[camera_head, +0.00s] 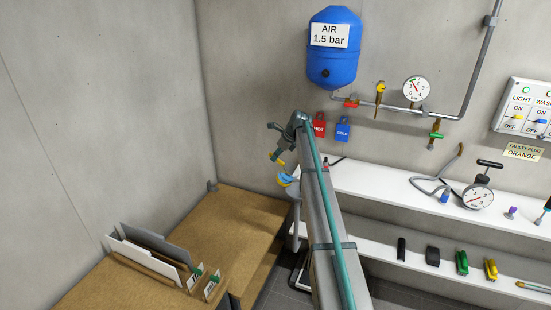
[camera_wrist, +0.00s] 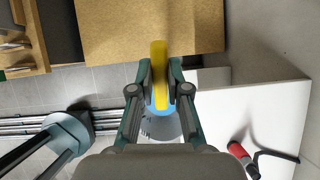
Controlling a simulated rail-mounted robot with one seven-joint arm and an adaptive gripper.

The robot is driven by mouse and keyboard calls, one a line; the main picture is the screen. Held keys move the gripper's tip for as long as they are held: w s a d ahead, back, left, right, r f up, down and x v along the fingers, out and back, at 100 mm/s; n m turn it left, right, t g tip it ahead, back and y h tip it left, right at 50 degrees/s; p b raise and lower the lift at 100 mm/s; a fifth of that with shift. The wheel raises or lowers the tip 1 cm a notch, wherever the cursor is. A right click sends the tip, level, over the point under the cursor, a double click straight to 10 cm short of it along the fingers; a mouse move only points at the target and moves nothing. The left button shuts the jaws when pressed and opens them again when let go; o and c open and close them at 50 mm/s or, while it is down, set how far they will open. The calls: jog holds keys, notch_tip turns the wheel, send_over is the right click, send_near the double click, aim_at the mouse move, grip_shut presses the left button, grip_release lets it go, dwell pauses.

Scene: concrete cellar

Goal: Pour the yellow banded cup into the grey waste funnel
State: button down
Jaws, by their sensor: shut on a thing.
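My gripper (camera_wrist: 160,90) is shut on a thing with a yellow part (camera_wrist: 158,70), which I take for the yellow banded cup. It stands edge-on between the fingers, with a blue part (camera_wrist: 164,112) below it. In the head view the blue and yellow thing (camera_head: 285,179) shows small near the arm's end, apparently tilted; its opening and contents cannot be made out. A pale grey rounded surface (camera_wrist: 160,131), possibly the waste funnel, shows beyond the blue part in the wrist view. Whether they touch cannot be told.
A brown bench (camera_head: 225,222) with a file rack (camera_head: 150,260) stands at the left. White shelves (camera_head: 390,190) with gauges and tools run along the right. A red-handled tool (camera_wrist: 240,153) lies near the wrist. A blue air tank (camera_head: 334,50) and pipes hang on the wall.

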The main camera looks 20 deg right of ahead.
dwell(0.3)
jog(key=shift+s+d+r+b, duration=0.1)
jog(key=shift+s+d+b, duration=0.1)
jog(key=shift+s+b, duration=0.15)
jog(key=shift+d+r+t+y, duration=0.1)
jog(key=shift+r+t+y, duration=0.15)
jog(key=shift+t+y, duration=0.15)
jog(key=shift+s+d+t+y+b, duration=0.25)
jog(key=shift+s+t+y+b, duration=0.05)
jog(key=shift+b, duration=0.2)
jog(key=shift+d+r, duration=0.1)
jog(key=shift+r, duration=0.15)
